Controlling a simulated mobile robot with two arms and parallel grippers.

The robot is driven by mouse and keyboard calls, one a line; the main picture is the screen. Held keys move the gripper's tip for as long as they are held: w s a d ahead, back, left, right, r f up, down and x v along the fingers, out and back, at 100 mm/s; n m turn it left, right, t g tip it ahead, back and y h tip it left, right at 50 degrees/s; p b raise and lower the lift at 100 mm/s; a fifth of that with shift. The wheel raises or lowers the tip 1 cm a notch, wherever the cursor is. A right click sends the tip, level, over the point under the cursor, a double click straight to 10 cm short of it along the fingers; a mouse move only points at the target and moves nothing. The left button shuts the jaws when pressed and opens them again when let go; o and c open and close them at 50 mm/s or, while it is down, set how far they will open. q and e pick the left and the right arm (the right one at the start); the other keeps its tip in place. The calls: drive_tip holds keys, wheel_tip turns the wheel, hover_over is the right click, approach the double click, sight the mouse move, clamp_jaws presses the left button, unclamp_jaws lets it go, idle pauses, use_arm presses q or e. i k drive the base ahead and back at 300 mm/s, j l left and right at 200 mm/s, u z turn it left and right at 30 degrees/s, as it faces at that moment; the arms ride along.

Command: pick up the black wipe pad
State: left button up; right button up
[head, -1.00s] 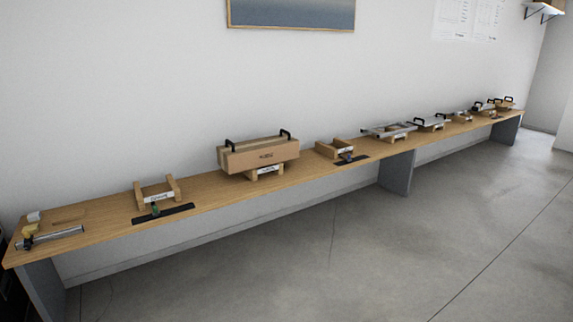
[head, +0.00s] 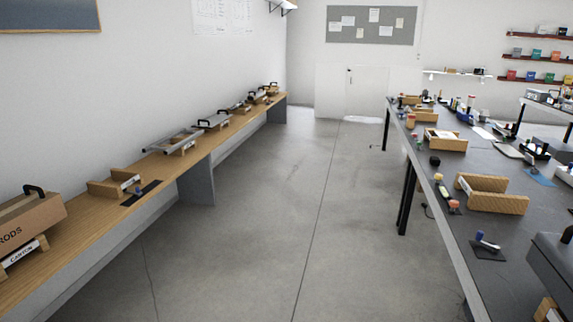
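I cannot tell for sure which thing is the black wipe pad. A small dark square pad (head: 488,252) lies near the front edge of the dark table on the right, with a blue-tipped tool (head: 487,240) on it. A dark flat strip (head: 142,193) lies on the left wooden bench, with a small blue-topped item on it. Neither of my grippers is in the head view.
The wooden bench (head: 75,255) along the left wall holds a box marked RODS (head: 28,225) and several wooden stands. The dark table (head: 450,225) at right carries a wooden holder (head: 492,194) and many small items. Clear concrete floor (head: 290,220) lies between them.

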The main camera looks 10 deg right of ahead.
sight(435, 160)
drive_tip(key=i+l+z, duration=0.15)
drive_tip(key=i+z, duration=0.2)
drive_tip(key=i, duration=0.15)
drive_tip(key=i+z, duration=0.35)
drive_tip(key=i, duration=0.15)
drive_tip(key=i+z, duration=0.35)
drive_tip(key=i, duration=0.2)
